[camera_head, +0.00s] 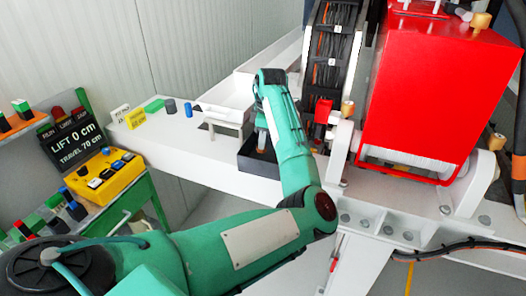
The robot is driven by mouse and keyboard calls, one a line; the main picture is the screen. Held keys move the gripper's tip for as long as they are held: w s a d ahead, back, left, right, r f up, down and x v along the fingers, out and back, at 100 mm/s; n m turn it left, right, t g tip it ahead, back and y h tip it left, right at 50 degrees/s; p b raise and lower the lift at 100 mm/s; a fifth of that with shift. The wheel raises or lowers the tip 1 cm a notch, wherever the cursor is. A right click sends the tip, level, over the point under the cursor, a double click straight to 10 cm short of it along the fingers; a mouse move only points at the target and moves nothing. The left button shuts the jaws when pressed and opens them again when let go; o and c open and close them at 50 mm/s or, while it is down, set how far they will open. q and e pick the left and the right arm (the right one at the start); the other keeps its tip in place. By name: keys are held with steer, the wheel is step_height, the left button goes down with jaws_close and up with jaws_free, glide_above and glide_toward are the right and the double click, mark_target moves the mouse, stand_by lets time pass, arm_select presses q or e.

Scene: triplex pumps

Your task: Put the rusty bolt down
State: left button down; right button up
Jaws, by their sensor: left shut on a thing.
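My left arm reaches in from the lower left and bends up to the middle of the picture. My left gripper (262,141) points down at the near side of the wrist, over a black open box (252,164) on the white beam. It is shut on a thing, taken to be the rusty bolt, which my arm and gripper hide. I cannot tell whether the bolt touches the box. My right gripper is not in view.
Small coloured blocks and a yellow card (137,118) lie farther left on the beam (190,150). A red pump housing (435,90) stands right. A yellow control box (104,176) sits on a green cart at left.

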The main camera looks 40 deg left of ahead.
mark_target(263, 152)
arm_select(q)
steer(key=shift+s+f, duration=0.1)
steer(key=shift+f, duration=0.6)
steer(key=shift+f+p, duration=0.55)
steer(key=shift+f, duration=1.65)
steer(key=c, duration=1.4)
jaws_free()
steer(key=shift+f, duration=0.15)
steer(key=shift+o, duration=0.2)
steer(key=shift+r, duration=0.4)
step_height(263, 152, up, 12)
steer(key=d+b, duration=0.1)
steer(key=b, duration=0.2)
steer(key=shift+w+d+f, duration=0.15)
steer(key=shift+w+f, duration=0.1)
steer(key=shift+w, duration=0.1)
